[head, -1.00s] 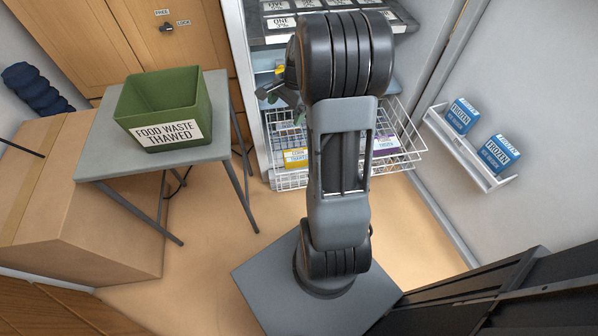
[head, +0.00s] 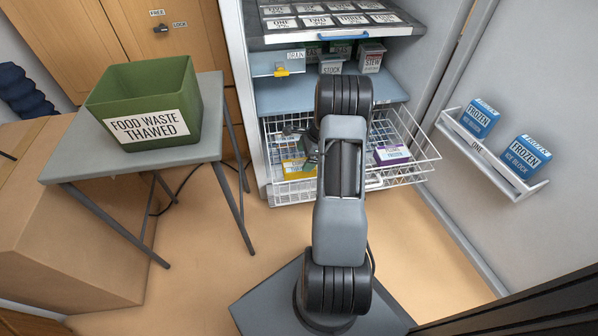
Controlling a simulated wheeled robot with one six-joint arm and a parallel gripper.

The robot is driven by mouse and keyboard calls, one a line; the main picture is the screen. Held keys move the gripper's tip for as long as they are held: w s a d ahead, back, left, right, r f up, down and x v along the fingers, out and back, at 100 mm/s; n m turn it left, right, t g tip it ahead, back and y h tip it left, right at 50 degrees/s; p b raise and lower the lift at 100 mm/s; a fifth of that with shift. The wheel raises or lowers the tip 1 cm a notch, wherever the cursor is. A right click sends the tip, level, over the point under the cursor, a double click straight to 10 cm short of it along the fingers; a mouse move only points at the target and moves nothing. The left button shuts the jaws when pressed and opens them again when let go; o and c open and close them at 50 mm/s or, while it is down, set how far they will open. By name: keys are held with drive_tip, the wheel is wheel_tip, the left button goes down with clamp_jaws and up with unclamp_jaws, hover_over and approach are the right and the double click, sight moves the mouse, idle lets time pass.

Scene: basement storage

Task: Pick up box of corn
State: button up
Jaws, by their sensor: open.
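The box of corn appears to be the yellow box (head: 298,169) with a white label, low in the left part of the white wire basket (head: 411,178); its print is too small to read surely. My gripper (head: 294,138) is inside the basket area, just above and behind the yellow box, partly hidden by my arm. It is open, and I see nothing held in it. A purple box (head: 392,155) with a white label sits in the right part of the basket. My arm hides the basket's middle.
A green food waste bin (head: 108,95) stands on a grey table (head: 62,164) at left. A door rack (head: 455,129) with blue ice blocks is at right. Floor between is clear.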

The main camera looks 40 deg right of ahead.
sight(300, 165)
drive_tip(key=shift+b+x, duration=1.6)
drive_tip(key=shift+x, duration=1.35)
drive_tip(key=shift+w+d, duration=0.1)
drive_tip(key=shift+c, duration=0.3)
